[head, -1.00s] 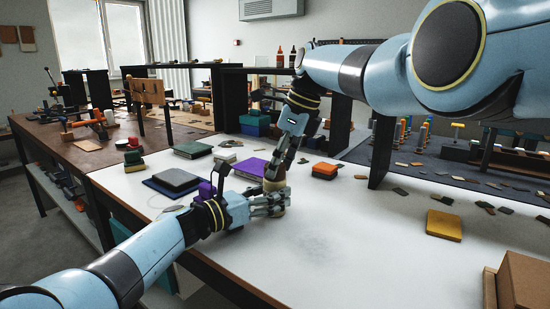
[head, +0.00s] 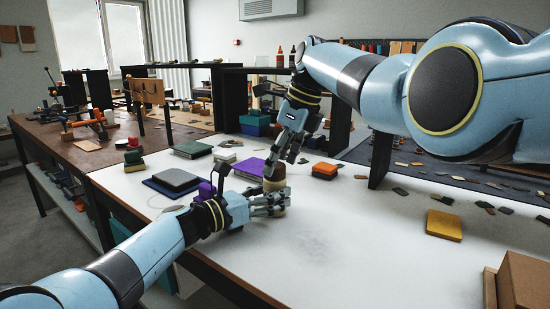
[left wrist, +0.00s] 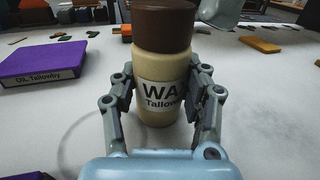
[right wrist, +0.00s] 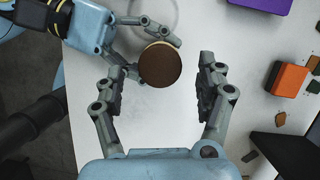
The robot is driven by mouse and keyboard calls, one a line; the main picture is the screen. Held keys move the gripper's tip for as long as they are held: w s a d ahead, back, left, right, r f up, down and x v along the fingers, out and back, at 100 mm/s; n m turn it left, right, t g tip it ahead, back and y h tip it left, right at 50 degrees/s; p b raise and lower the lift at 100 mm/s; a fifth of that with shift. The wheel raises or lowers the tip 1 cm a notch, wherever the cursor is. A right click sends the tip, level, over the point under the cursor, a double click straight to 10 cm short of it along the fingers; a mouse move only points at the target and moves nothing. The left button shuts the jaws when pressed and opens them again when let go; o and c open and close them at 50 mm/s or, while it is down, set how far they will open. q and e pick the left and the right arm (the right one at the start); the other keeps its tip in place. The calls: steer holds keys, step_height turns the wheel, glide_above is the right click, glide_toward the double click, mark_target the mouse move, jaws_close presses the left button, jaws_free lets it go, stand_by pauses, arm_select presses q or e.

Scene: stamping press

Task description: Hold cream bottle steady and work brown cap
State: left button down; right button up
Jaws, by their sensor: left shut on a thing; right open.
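The cream bottle (left wrist: 163,83) stands upright on the white table, with a label reading "WA..." and "Tallow...". Its brown cap (left wrist: 163,25) sits on top; the cap also shows from above in the right wrist view (right wrist: 160,64) and in the head view (head: 274,178). My left gripper (left wrist: 165,92) is shut around the bottle's body, below the cap; in the head view it is low beside the bottle (head: 274,205). My right gripper (right wrist: 166,75) is open above the cap, its fingers spread to either side and apart from it. Part of the label is hidden by a left finger.
A purple box (left wrist: 57,62) lies beside the bottle. An orange and black block (head: 324,171) is to the right, and a yellow block (head: 444,225) lies further right. A cardboard box (head: 522,283) stands at the front right. The table's front middle is clear.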

arm_select(q)
steer(key=shift+f, duration=0.15)
steer(key=c, duration=0.6)
jaws_free()
arm_select(e)
steer(key=v, duration=1.1)
arm_select(q)
steer(key=shift+o, duration=0.2)
arm_select(e)
steer(key=shift+f, duration=0.1)
